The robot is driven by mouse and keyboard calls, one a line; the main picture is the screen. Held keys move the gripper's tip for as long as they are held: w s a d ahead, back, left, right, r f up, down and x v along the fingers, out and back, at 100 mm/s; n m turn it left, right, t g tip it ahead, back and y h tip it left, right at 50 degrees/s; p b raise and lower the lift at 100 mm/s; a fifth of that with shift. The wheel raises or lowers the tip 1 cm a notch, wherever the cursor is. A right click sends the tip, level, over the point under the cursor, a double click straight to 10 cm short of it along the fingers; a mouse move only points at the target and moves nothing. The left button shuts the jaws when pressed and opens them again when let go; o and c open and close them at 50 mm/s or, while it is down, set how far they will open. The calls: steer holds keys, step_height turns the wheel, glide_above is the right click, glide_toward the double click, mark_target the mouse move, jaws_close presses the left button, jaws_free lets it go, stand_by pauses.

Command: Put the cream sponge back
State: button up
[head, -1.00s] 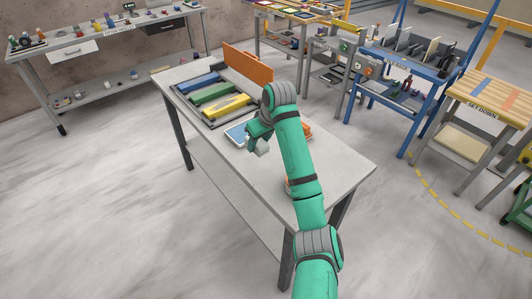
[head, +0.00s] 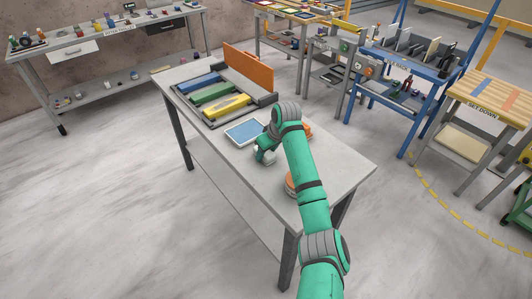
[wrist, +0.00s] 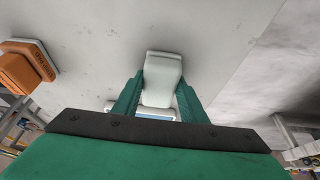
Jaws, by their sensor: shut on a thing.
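The cream sponge, a pale off-white block with rounded corners (wrist: 163,72), is between the two green fingers in the wrist view. My gripper (wrist: 160,92) is shut on it. In the head view my gripper (head: 265,157) is low over the grey table, to the right of a flat tray with a blue face (head: 245,132). A pale bit of the sponge (head: 268,156) shows beside the fingers there. I cannot tell whether the sponge touches the table top.
An orange block (wrist: 25,68) and a round orange thing (head: 290,186) stand near my arm. The table's front left is clear.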

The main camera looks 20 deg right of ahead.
steer(key=o, duration=0.9)
steer(key=shift+f, duration=0.1)
steer(key=v, duration=1.2)
steer(key=shift+w, duration=0.1)
